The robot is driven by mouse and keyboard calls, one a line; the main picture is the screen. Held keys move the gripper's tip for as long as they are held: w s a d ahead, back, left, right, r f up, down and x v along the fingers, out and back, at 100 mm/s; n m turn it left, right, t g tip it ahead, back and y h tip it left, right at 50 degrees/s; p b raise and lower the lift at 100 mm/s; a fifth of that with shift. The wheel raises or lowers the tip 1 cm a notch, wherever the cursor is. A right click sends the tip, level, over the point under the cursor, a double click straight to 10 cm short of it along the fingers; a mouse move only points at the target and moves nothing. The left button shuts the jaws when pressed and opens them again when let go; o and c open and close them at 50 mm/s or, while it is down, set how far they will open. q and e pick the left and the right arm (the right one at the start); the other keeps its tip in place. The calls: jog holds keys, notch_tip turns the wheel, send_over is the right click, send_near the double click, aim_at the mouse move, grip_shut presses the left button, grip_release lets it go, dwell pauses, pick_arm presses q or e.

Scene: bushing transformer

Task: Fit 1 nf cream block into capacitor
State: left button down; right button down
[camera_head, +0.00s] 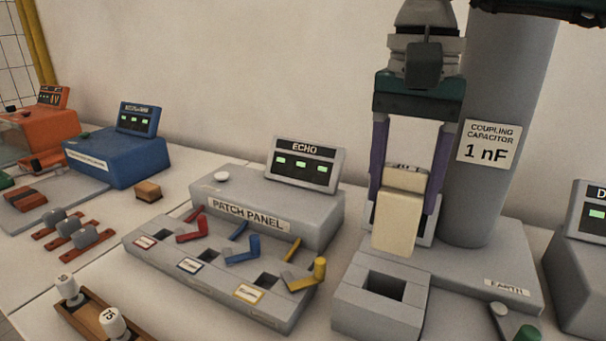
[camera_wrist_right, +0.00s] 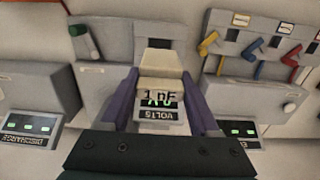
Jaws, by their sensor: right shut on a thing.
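The cream block (camera_head: 398,222) hangs upright in my right gripper (camera_head: 408,200), whose purple fingers are shut on its upper part. The block's lower end is just above and behind the square socket (camera_head: 385,285) in the grey capacitor base (camera_head: 375,312); a gap seems to show between them. In the right wrist view the cream block (camera_wrist_right: 160,65) lies between the fingers, with "1 nF" readable on it, and the dark socket (camera_wrist_right: 159,44) shows just beyond its end. The grey column (camera_head: 500,120) bears a "Coupling capacitor 1 nF" label. My left gripper is not in view.
The patch panel (camera_head: 225,215) with coloured levers stands left of the socket, with the Echo display (camera_head: 305,165) on it. A green-ended cylinder (camera_head: 524,334) lies at front right. Another grey unit (camera_head: 585,260) is far right.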

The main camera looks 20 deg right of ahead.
aim_at(392, 249)
jog(key=shift+f+b, duration=2.4)
jog(key=shift+f, duration=0.55)
jog(key=shift+f+b, duration=0.1)
jog(key=shift+b, duration=0.25)
jog(key=shift+f, duration=0.35)
jog(key=shift+f+b, duration=0.2)
jog(key=shift+b, duration=0.25)
jog(key=shift+f+b, duration=1)
jog(key=shift+f, duration=0.15)
jog(key=shift+f+b, duration=1.05)
jog(key=shift+f, duration=0.2)
